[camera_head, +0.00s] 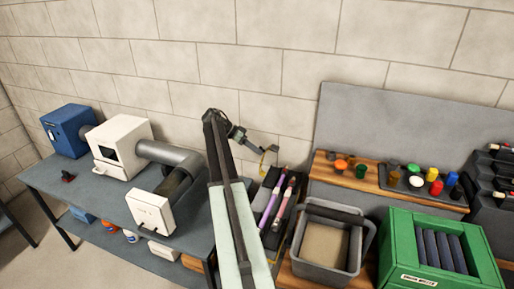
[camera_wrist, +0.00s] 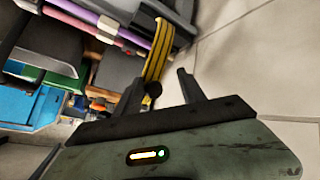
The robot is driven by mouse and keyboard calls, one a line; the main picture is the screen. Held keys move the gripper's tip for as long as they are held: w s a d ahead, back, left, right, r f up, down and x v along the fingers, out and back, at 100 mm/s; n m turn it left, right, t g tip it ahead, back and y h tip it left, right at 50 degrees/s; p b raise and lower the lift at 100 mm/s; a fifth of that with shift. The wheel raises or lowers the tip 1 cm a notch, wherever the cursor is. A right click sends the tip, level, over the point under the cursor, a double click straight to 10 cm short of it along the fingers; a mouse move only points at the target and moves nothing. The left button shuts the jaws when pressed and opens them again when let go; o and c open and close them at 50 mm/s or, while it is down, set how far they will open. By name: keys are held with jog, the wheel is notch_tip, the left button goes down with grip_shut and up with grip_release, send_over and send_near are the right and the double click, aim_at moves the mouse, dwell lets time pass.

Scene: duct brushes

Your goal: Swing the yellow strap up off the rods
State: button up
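The yellow strap (camera_wrist: 158,50) has dark lines along it and shows as a curved band in the wrist view. In the head view a small part of the strap (camera_head: 265,162) shows at the far end of the dark rod holder (camera_head: 270,180). Pink and purple rods (camera_head: 284,204) lie in that holder; they also show in the wrist view (camera_wrist: 95,22). My gripper (camera_wrist: 171,83) is open. The strap runs down close to its left finger; I cannot tell whether it lies between the fingers. In the head view my gripper (camera_head: 240,134) is at the wall side of the holder.
A grey bin (camera_head: 310,257) and a green crate (camera_head: 398,250) stand right of the holder. A wooden shelf (camera_head: 390,180) bears several coloured caps. A bench (camera_head: 90,212) with a white box and grey duct is at left. The block wall is close behind my gripper.

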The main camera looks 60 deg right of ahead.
jog(key=shift+w+r, duration=0.1)
jog(key=shift+r, duration=0.05)
jog(key=p+v, duration=0.5)
jog(key=v, duration=0.2)
jog(key=shift+w+a+r, duration=0.15)
jog(key=shift+w+a, duration=0.05)
